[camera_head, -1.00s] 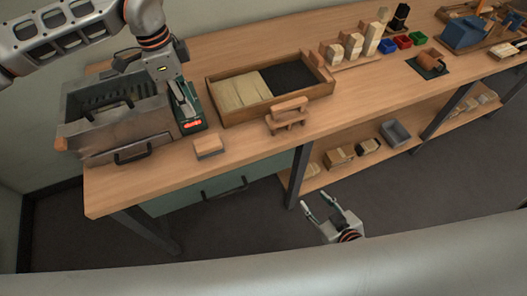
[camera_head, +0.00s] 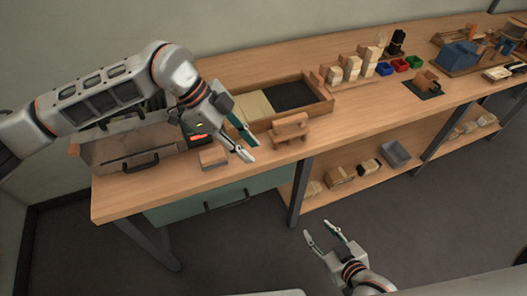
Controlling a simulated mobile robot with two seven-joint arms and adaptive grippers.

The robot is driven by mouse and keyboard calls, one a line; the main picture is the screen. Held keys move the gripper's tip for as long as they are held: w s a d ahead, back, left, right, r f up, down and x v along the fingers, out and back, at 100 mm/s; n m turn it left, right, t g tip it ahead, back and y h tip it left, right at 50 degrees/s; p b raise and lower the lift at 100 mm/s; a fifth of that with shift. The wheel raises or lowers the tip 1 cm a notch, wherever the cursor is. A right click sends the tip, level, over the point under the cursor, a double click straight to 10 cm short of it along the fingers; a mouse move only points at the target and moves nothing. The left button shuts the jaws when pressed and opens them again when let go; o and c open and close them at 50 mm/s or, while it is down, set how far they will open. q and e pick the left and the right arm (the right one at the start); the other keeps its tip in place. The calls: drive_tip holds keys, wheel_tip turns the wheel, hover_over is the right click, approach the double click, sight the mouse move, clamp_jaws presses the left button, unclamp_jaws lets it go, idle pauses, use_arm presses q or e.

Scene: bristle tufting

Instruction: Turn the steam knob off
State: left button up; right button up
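The metal steamer box (camera_head: 115,150) stands at the left end of the workbench, with a dark handle (camera_head: 141,162) on its front. A dark control unit with a red lit display (camera_head: 198,137) sits at its right side. I cannot make out the steam knob; my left arm covers much of this area. My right gripper (camera_head: 324,235) is open and empty, low in front of the bench, over the floor.
A wooden tray (camera_head: 327,106) with pale and dark bristle material lies behind a small wooden stand (camera_head: 290,130). Wooden blocks (camera_head: 352,67), coloured bins (camera_head: 400,65) and a brown mug-like item (camera_head: 427,82) stand further right. A lower shelf holds a grey bin (camera_head: 395,153).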

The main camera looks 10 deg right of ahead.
use_arm(q)
drive_tip(key=shift+m+h, duration=0.6)
drive_tip(key=shift+h, duration=0.3)
drive_tip(key=s+d, duration=0.1)
drive_tip(key=d, duration=0.1)
drive_tip(key=s+d+r, duration=0.1)
drive_tip(key=shift+s+d, duration=0.2)
drive_tip(key=shift+d, duration=0.2)
use_arm(e)
drive_tip(key=shift+s, duration=0.15)
use_arm(q)
drive_tip(key=shift+a, duration=0.1)
